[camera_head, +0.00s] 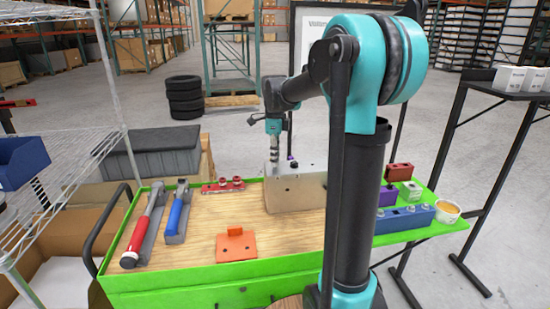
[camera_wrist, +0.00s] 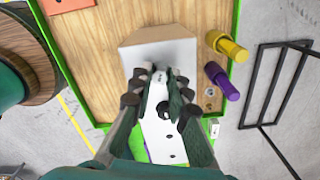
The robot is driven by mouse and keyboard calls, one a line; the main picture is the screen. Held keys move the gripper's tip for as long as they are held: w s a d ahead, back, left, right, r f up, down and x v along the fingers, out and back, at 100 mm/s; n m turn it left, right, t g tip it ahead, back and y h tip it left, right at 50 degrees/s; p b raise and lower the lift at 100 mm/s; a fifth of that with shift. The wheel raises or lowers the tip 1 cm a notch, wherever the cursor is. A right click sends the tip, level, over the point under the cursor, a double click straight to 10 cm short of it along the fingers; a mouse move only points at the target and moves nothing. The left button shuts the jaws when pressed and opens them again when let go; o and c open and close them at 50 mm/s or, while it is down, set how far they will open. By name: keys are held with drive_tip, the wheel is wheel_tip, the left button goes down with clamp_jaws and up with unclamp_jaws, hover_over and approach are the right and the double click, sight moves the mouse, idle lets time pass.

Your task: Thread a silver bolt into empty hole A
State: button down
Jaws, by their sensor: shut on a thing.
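The chassis fixture (camera_head: 295,194) is a pale block with a light top plate, standing at the back middle of the wooden worktop. In the wrist view its white top plate (camera_wrist: 160,145) shows several dark holes; no letter for hole A is readable. My gripper (camera_head: 272,172) points down at the left end of the fixture. In the wrist view my gripper (camera_wrist: 160,82) has its fingers close around a small silvery thing (camera_wrist: 158,77), probably a silver bolt. The fingers hide most of it. I cannot tell whether its tip is in a hole or above one.
A red-handled tool (camera_head: 145,228), a blue-handled tool (camera_head: 178,215), a red holder (camera_head: 224,186) and an orange bracket (camera_head: 236,246) lie left and front. Bare wood lies between.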

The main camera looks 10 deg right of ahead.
drive_tip(key=n, duration=0.4)
drive_tip(key=shift+s+f, duration=0.1)
drive_tip(key=n, duration=0.4)
drive_tip(key=m, duration=0.4)
drive_tip(key=shift+f, duration=0.1)
drive_tip(key=m, duration=0.5)
drive_tip(key=shift+f, duration=0.1)
drive_tip(key=m, duration=0.4)
drive_tip(key=shift+m, duration=0.8)
drive_tip(key=shift+f+m, duration=0.1)
drive_tip(key=shift+m, duration=1.6)
